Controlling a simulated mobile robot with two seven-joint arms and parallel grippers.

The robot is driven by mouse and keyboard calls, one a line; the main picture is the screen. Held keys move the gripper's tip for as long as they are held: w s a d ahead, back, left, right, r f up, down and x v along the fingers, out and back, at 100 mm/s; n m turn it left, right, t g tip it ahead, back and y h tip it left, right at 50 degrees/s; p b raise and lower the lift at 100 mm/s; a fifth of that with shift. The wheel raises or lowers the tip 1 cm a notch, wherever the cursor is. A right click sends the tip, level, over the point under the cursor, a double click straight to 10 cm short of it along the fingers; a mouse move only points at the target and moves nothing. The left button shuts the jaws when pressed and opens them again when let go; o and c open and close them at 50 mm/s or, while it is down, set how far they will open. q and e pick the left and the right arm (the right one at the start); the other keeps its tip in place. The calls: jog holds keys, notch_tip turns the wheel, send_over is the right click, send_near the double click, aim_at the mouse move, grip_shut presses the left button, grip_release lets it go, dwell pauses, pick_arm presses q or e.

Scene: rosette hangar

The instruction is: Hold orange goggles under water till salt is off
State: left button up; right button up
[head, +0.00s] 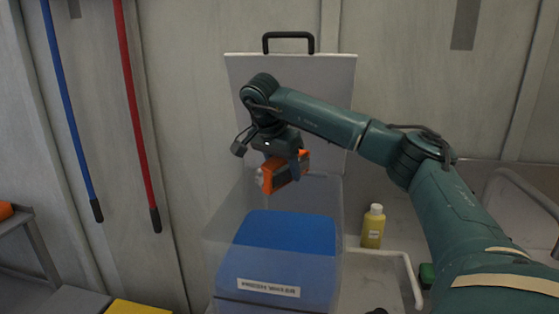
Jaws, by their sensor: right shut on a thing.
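The orange goggles (274,177) are in my right gripper (285,160), which is shut on them. They hang tilted above a clear tank (222,236) with blue water (285,233) in it. The goggles are above the blue surface, apart from it, near the back of the tank. A label with writing too small to read (268,287) is on the tank's front. I cannot tell whether salt is on the goggles. My left gripper is not in view.
A light panel with a black handle (289,37) stands upright behind the tank. A yellow bottle (373,227) stands right of the tank by a white rail (408,270). Blue (70,110) and red (135,110) poles lean on the wall at left.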

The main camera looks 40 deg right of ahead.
notch_tip(320, 180, down, 26)
jog(key=shift+f+b, duration=0.2)
jog(key=shift+b, duration=0.3)
jog(key=shift+f, duration=0.35)
jog(key=shift+f+b, duration=0.3)
jog(key=shift+b, duration=0.1)
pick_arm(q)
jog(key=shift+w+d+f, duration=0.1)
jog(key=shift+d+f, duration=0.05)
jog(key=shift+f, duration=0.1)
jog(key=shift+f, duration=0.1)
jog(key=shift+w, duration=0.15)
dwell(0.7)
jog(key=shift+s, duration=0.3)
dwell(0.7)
